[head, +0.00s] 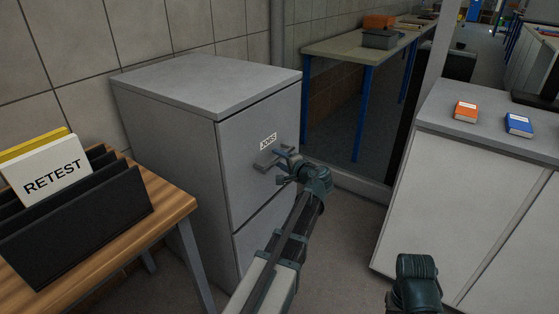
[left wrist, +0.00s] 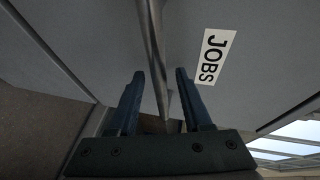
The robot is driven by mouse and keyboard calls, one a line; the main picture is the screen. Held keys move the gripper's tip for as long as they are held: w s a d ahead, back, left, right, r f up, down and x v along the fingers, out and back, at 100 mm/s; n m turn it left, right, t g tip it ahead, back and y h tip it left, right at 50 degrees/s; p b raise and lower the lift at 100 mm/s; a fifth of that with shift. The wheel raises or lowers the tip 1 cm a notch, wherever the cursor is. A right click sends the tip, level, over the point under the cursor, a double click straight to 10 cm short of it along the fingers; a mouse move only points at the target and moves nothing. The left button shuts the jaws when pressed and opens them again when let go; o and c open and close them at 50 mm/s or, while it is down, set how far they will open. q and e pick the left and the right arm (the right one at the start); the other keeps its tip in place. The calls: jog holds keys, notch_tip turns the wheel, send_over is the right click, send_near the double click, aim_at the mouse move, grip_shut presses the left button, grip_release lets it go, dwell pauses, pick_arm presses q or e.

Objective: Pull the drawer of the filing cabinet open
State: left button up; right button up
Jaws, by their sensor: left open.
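The grey filing cabinet (head: 170,120) stands left of centre in the head view. Its upper drawer (head: 240,140) carries a white JOBS label (head: 268,141) and looks flush with the cabinet body. The drawer handle (head: 264,159) is a grey bar below the label. My left gripper (head: 282,157) is at the handle's right end. In the left wrist view the handle (left wrist: 153,50) runs between the two open fingers of my left gripper (left wrist: 158,85), with gaps visible on both sides. The label (left wrist: 214,56) is beside them. My right gripper's fingers do not show.
A wooden table (head: 170,215) with a black file rack (head: 85,225) stands left of the cabinet. A grey-topped counter (head: 450,190) with an orange book (head: 466,112) and a blue book (head: 518,124) stands at right. Bare floor lies between cabinet and counter.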

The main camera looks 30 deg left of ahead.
pick_arm(q)
grip_shut()
dwell(1.3)
